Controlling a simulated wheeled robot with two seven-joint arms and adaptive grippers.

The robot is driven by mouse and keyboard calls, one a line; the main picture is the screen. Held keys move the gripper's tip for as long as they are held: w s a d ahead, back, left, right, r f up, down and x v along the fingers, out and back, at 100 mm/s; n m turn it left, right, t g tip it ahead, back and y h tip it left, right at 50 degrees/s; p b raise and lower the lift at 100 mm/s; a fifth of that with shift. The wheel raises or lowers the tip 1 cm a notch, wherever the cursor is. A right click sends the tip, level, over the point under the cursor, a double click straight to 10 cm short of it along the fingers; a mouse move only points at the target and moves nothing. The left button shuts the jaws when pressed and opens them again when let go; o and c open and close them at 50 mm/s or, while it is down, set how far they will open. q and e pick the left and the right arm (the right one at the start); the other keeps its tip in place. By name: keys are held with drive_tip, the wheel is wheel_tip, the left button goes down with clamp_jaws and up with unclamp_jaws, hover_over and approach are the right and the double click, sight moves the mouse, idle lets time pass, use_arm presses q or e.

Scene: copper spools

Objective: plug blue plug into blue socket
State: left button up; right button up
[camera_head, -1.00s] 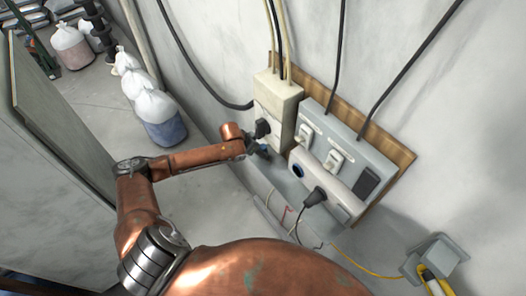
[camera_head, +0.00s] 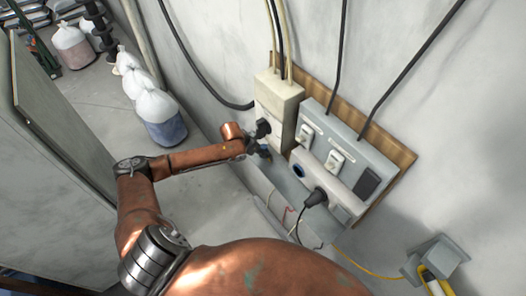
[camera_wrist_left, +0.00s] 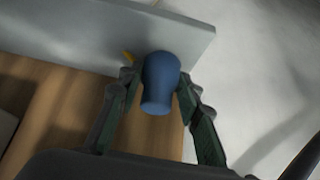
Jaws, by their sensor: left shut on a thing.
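The blue plug (camera_wrist_left: 160,84) is between the two fingers of my left gripper (camera_wrist_left: 158,86) in the left wrist view, and the gripper is shut on it. In the head view my left gripper (camera_head: 262,152) is small and dark, just left of the power strip, and the plug in it is hard to make out. The blue socket (camera_head: 298,171) is a round blue-rimmed hole at the left end of the light grey strip (camera_head: 327,190). The held plug is apart from it, to its upper left. My right gripper is not in view.
A black plug (camera_head: 315,198) sits in the same strip, its cable hanging down. A beige box (camera_head: 278,106) with another black plug (camera_head: 263,128) is close beside my left gripper. A switch panel (camera_head: 350,150) is on a wooden board (camera_head: 402,158). Thin loose wires hang below.

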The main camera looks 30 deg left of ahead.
use_arm(q)
drive_tip(key=shift+r, duration=0.15)
drive_tip(key=shift+r, duration=0.25)
drive_tip(key=shift+r+b, duration=0.4)
drive_tip(key=shift+r, duration=0.05)
drive_tip(key=s+a+b, duration=0.1)
drive_tip(key=s+a, duration=0.2)
drive_tip(key=s, duration=0.5)
drive_tip(key=s+a+b, duration=0.1)
drive_tip(key=s+a, duration=0.3)
drive_tip(key=s, duration=0.4)
drive_tip(key=shift+s, duration=0.3)
